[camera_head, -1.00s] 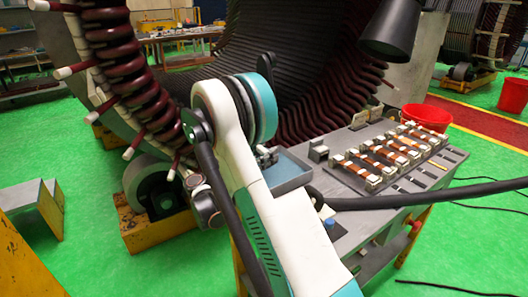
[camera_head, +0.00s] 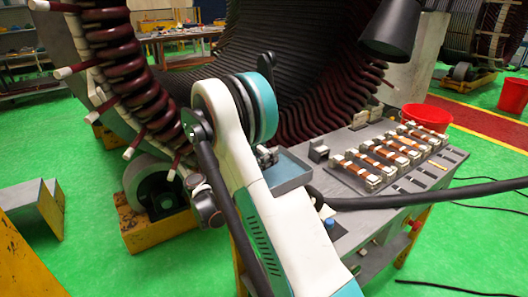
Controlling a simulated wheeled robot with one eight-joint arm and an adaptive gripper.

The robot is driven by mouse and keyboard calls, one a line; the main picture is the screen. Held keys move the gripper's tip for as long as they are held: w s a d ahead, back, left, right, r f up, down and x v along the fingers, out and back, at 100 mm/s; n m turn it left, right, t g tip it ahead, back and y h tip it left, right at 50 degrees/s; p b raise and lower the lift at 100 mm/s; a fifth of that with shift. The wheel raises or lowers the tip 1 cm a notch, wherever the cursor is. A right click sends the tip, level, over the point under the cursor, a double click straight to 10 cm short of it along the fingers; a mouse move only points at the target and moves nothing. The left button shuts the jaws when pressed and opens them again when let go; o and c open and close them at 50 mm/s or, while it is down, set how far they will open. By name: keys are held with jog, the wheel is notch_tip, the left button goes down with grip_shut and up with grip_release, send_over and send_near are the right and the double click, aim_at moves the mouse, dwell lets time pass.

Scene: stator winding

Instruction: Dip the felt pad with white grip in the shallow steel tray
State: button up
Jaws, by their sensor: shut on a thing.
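The shallow steel tray (camera_head: 292,168) is blue-grey and stands at the left end of the grey workbench, just right of my arm. My gripper (camera_head: 267,157) shows only as a small grey and pale part at the tray's left side; my own arm hides most of it. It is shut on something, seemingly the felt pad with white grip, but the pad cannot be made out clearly. I cannot tell whether the pad touches the tray.
The workbench (camera_head: 345,200) holds a rack of several copper-wound pieces (camera_head: 385,155) right of the tray. A small grey block (camera_head: 318,151) stands between them. The large stator (camera_head: 300,60) rises close behind. A red bucket (camera_head: 427,117) is behind the bench.

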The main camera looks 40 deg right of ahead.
jog(key=f, duration=0.1)
jog(key=f+y, duration=0.1)
jog(key=f, duration=0.1)
jog(key=s+f+y, duration=0.1)
jog(key=shift+s+d+f+p, duration=0.1)
jog(key=shift+d+f+p, duration=0.1)
jog(key=shift+d+p, duration=0.2)
jog(key=shift+w+d+r+p, duration=0.15)
jog(key=shift+r+p, duration=0.3)
jog(key=shift+r, duration=0.2)
jog(key=shift+w+d+r+p, duration=0.15)
jog(key=shift+r+p, duration=0.25)
jog(key=shift+r, duration=0.2)
jog(key=shift+w+a+r+p, duration=0.15)
jog(key=shift+r+p, duration=0.8)
jog(key=shift+r, duration=0.8)
jog(key=shift+w+r+p, duration=0.15)
jog(key=shift+r+p, duration=0.8)
jog(key=shift+r, duration=0.75)
jog(key=shift+w, duration=0.1)
